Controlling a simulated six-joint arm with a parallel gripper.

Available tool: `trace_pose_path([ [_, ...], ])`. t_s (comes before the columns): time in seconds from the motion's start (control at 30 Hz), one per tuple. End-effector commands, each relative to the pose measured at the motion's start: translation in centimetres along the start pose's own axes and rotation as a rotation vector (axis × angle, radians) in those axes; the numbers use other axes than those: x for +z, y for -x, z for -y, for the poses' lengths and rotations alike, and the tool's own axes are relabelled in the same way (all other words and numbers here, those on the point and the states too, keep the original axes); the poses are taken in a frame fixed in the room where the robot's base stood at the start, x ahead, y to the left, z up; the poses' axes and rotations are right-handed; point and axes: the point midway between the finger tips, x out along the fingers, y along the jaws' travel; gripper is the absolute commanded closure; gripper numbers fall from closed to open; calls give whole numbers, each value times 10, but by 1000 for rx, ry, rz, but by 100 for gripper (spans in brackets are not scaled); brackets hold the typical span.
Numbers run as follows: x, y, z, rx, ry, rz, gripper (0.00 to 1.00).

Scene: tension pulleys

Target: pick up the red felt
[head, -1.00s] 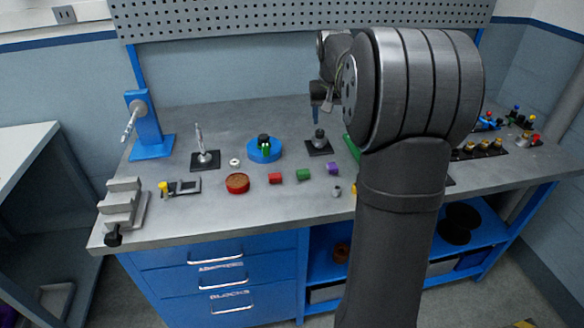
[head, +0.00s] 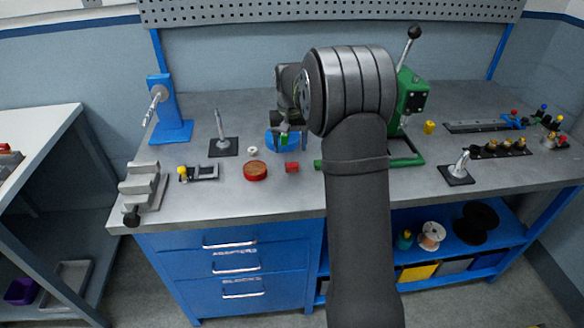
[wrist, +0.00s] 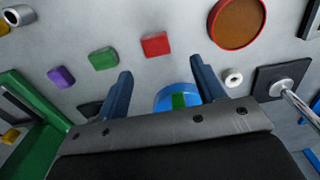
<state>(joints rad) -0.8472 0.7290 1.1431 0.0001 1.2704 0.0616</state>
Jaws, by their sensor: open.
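The red felt, a small red block (head: 292,168), lies on the bench right of a round red-rimmed dish (head: 255,171). In the wrist view the red felt (wrist: 155,44) lies just beyond my fingertips, between their lines and nearer the left one. My gripper (wrist: 160,68) is open and empty above the bench.
A green block (wrist: 103,59) and a purple block (wrist: 61,77) lie left of the felt in the wrist view. A white ring (wrist: 232,77) and a metal post on a black base are at right. A green press (head: 410,100) stands at right in the head view.

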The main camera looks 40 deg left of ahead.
Motion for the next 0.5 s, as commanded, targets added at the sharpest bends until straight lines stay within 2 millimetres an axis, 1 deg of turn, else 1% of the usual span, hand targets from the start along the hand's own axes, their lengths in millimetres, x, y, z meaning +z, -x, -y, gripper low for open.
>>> trace_pose_path([
  [0.03, 0, -6, 0, 0, 0, 2, 37],
  [0.27, 2, -22, -2, 0, 0, 1, 37],
  [0.43, 7, -48, -6, 0, 0, 3, 37],
  [0.5, 6, -57, -5, -1, 1, 1, 37],
])
